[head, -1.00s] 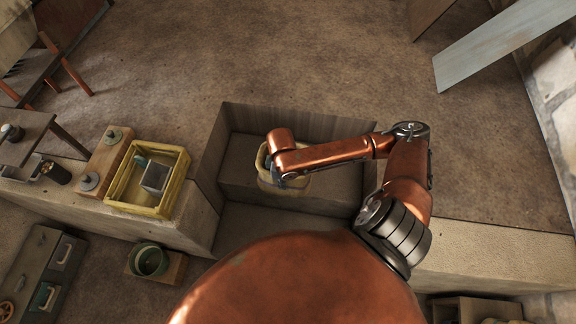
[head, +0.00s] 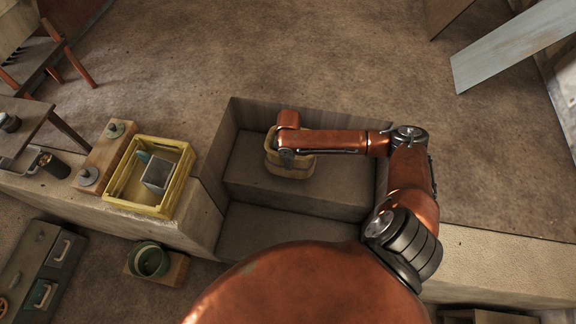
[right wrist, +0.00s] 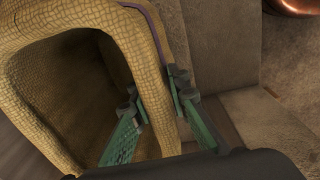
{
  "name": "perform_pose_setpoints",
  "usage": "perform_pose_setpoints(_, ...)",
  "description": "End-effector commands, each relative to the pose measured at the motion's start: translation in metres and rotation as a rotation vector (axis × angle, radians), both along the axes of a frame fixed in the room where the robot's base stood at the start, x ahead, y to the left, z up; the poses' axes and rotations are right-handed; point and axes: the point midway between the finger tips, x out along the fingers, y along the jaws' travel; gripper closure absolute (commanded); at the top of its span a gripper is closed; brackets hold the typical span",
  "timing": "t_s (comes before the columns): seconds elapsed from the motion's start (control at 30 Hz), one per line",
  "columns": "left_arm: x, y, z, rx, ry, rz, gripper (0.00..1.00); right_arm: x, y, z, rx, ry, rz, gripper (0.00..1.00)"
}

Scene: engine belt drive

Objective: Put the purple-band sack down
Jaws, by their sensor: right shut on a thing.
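The sack is a yellowish woven bag with an open mouth. It shows in the head view (head: 291,170) over the upper step of the recess, partly hidden by my right arm. In the right wrist view the sack (right wrist: 90,25) fills the left side, with a thin purple band (right wrist: 154,30) on its outer wall. My right gripper (right wrist: 158,92) has one green finger inside the sack and one outside, shut on its wall near the rim. I cannot tell whether the sack's bottom touches the step. My left gripper is not in view.
The recess has an upper step (head: 335,188) and a lower step (head: 275,232), both with free room. Left of it stand a yellow crate (head: 118,203) holding a grey box and a wooden board (head: 104,155) with metal pieces. A green pot (head: 149,261) sits below.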

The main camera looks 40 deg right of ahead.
Motion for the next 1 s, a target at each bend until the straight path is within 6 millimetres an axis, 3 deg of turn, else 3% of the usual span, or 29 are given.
perform_pose_setpoints(0.03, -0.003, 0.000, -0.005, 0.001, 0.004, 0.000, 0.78, -0.003, 0.001, -0.014, 0.001, 0.007, 0.001, 1.00)
perform_pose_setpoints(0.13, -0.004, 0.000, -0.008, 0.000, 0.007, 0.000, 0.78, -0.002, 0.001, -0.025, 0.001, 0.003, 0.001, 1.00)
perform_pose_setpoints(0.47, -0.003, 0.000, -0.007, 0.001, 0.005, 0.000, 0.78, -0.002, 0.001, -0.025, 0.001, 0.003, 0.001, 1.00)
perform_pose_setpoints(0.5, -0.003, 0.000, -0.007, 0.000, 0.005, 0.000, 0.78, -0.002, 0.001, -0.026, 0.001, 0.003, 0.001, 0.83)
perform_pose_setpoints(0.7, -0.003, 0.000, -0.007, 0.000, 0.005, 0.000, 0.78, -0.002, 0.001, -0.026, 0.001, 0.003, 0.001, 0.70)
perform_pose_setpoints(1.0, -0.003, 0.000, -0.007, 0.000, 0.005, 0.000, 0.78, -0.002, 0.001, -0.025, 0.000, 0.003, 0.001, 0.67)
